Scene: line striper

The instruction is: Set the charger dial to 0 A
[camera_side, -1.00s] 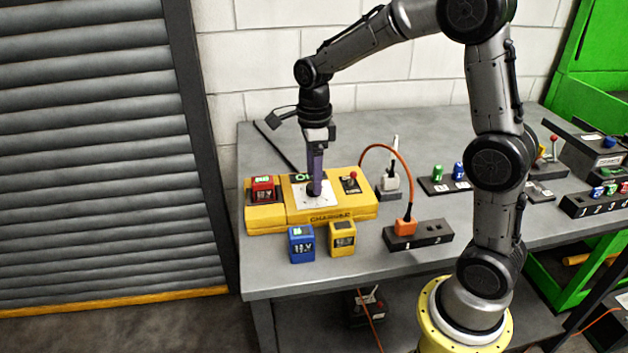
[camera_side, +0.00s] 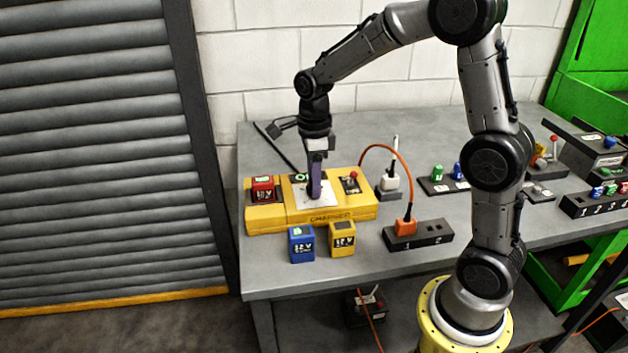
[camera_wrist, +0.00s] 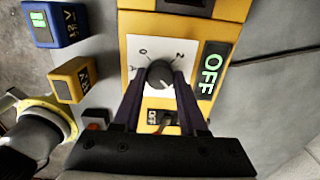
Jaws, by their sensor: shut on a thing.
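The yellow charger (camera_side: 350,211) sits on the grey workbench. Its dark round dial (camera_wrist: 159,74) is on a white plate (camera_wrist: 141,72) with printed marks, a 0 and a 2 among them. My gripper (camera_wrist: 160,82) points down over the plate, its two purple fingers shut on the dial's sides. The gripper also shows in the side view (camera_side: 314,194), where it hides the dial. A pale pointer mark seems to show on the dial, but its exact setting is hard to tell. A green-lit display (camera_wrist: 211,70) on the charger reads OFF.
Blue (camera_side: 301,244) and yellow (camera_side: 341,238) batteries stand in front. An orange cable (camera_side: 392,151) arches to a socket block (camera_side: 418,235) at right.

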